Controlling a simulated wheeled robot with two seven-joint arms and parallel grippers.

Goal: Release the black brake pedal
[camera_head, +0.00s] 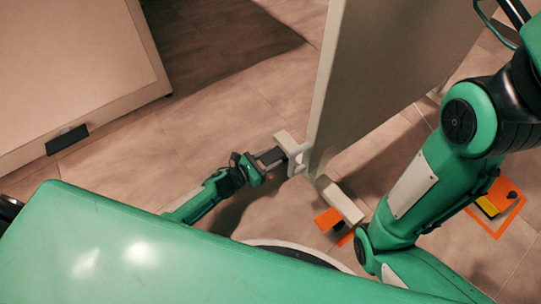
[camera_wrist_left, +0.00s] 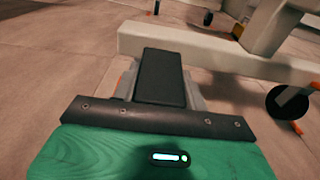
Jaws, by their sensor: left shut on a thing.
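The black brake pedal (camera_head: 270,157) sticks out as a flat dark plate from the end of a beige foot bar under a tall panel. In the left wrist view the pedal (camera_wrist_left: 160,76) fills the middle, its far end meeting the beige foot bar (camera_wrist_left: 240,62). My left gripper (camera_head: 257,163) is low by the floor, shut on the pedal, with grey finger parts showing on both sides of it. The pedal's underside is hidden. My right arm crosses the right of the head view, but its gripper is out of view.
The tall beige panel (camera_head: 385,70) stands over the foot bar, with a white loop (camera_head: 299,150) beside it. A pale cabinet (camera_head: 70,60) with another black plate (camera_head: 66,140) is at left. Orange floor marks (camera_head: 507,214) lie at right. Tiled floor is clear between cabinet and panel.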

